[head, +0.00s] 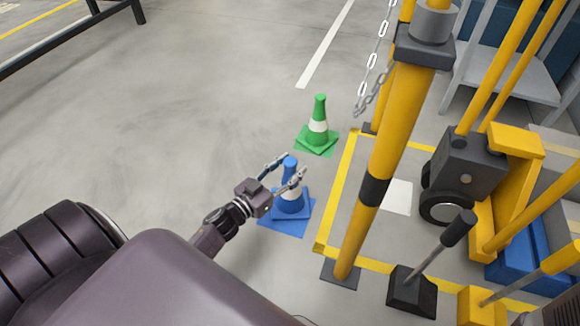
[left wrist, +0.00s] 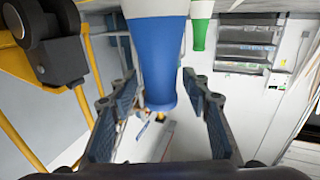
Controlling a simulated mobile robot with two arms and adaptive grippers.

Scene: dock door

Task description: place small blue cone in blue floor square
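The small blue cone (head: 291,203) has a white band and stands upright on the blue floor square (head: 284,226), its base toward the square's far right part. My left gripper (head: 293,166) reaches in from the left with its fingers on either side of the cone's upper part. In the left wrist view, the blue cone (left wrist: 155,60) appears upside down between the two finger pads, with a gap on each side, so the gripper (left wrist: 157,108) is open. My right gripper is not in view.
A green cone (head: 318,130) stands on a green floor square (head: 327,150) just beyond. A chain (head: 379,45) hangs behind. The floor at left is clear.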

